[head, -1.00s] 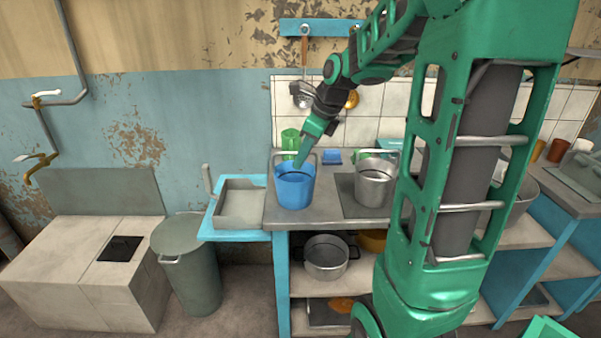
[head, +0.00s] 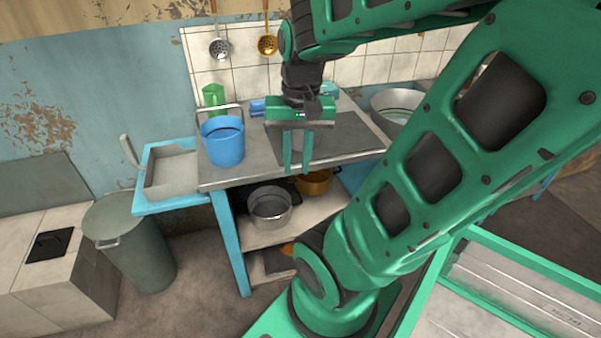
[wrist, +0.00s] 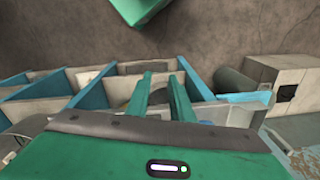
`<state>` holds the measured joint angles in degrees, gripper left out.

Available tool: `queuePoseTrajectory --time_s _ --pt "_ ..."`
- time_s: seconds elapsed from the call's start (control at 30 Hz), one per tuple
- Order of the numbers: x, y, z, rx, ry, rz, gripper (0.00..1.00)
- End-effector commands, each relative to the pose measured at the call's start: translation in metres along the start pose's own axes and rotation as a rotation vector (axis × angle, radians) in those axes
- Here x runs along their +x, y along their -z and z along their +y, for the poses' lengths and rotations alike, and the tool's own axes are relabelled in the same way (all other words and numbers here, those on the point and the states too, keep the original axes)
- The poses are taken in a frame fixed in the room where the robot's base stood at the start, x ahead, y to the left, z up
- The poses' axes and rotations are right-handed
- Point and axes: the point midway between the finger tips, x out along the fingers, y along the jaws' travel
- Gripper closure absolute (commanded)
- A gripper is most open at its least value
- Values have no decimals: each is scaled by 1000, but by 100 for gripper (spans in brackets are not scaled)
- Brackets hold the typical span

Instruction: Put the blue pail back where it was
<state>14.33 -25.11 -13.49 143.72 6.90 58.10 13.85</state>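The blue pail (head: 224,146) stands upright on the left end of the grey counter (head: 262,172) in the head view. Its handle arches above the rim. My gripper (head: 296,168) is to the right of the pail and apart from it, with its fingers pointing down. The two fingers are spread with nothing held between them; they also show apart in the wrist view (wrist: 160,82). The blue pail is not clearly visible in the wrist view.
A grey sink basin (head: 171,172) adjoins the counter's left end. A metal pot (head: 269,204) sits on the shelf below. A lidded bin (head: 130,245) stands on the floor at left. Ladles hang on the wall.

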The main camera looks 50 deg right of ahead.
Motion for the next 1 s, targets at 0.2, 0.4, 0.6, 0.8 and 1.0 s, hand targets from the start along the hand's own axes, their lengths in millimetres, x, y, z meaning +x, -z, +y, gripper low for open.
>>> queuePoseTrajectory --time_s 0.2,0.4,0.6,0.8,1.0 --pt "6 -25 20 -219 -28 -30 79" --pt "7 -37 15 -259 -32 -35 79" --pt "7 -37 15 -257 -32 -36 79" --pt "7 -36 15 -256 -32 -35 79" --pt "7 -36 15 -256 -32 -35 79"
